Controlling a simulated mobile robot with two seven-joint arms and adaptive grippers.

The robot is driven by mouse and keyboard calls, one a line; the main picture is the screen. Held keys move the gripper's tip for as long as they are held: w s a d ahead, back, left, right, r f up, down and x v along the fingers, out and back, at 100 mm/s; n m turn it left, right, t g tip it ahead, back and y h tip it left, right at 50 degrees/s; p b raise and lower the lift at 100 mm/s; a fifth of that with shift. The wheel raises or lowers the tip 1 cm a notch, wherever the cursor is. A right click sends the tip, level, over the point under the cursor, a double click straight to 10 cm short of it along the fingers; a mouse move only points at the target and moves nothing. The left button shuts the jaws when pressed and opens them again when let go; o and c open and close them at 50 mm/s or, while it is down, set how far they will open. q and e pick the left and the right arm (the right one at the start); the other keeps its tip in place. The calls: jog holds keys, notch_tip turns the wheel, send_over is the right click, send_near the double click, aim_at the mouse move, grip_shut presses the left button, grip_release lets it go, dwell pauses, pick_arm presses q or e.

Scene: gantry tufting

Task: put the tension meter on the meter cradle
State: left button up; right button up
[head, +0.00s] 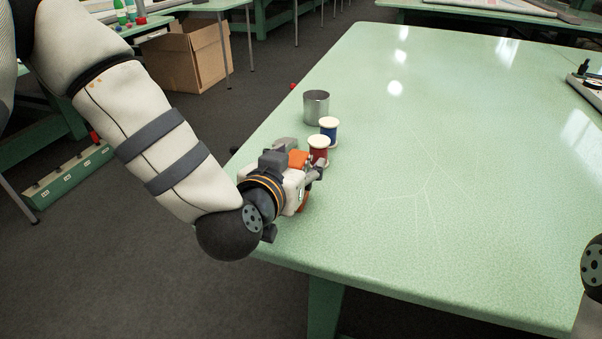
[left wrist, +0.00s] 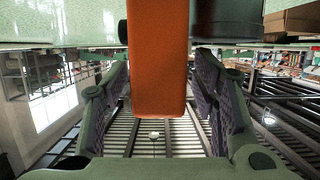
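The tension meter (head: 298,159) shows as an orange body at the left edge of the green table, partly hidden by my left gripper (head: 311,176). Whether the meter touches the table is hidden. I cannot pick out the meter cradle for sure; a grey piece (head: 287,144) shows just behind the gripper. My right gripper is out of view; only part of my right arm shows at the right edge.
A red spool (head: 319,151) stands right behind the gripper, with a blue spool (head: 328,131) and a metal cup (head: 316,107) beyond it. The middle of the green table (head: 430,190) is clear. A cardboard box (head: 188,56) stands on the floor behind.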

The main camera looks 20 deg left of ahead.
pick_arm(q)
jog(key=shift+s+r, duration=0.35)
jog(key=shift+s, duration=0.2)
jog(key=c, duration=0.8)
jog(key=shift+w+f, duration=0.1)
jog(key=shift+f, duration=0.05)
grip_shut()
